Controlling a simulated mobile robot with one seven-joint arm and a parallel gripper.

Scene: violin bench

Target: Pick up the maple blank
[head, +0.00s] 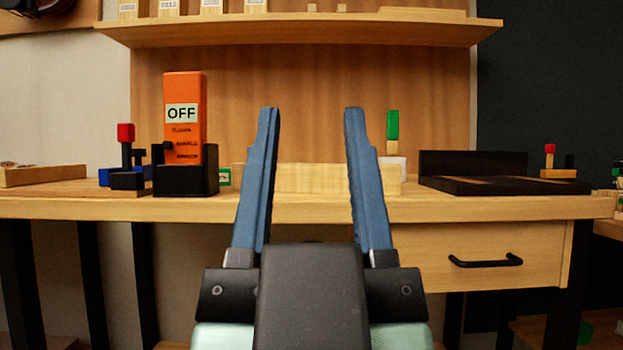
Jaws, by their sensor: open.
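My gripper (312,112) is in the middle of the head view, its two blue fingers wide apart and pointing away from me. Nothing is between the fingertips. A long pale wooden block (311,179), which looks like the maple blank, lies on the bench top beyond my gripper. It shows between the fingers, and the fingers hide parts of it. The gripper appears apart from it, though the distance is hard to tell.
An orange box marked OFF (185,95) stands in a black holder left of the block. A green-topped item (392,125) stands near its right end. A black tray (470,186) is farther right. A shelf (300,30) hangs above; a drawer (480,250) is below.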

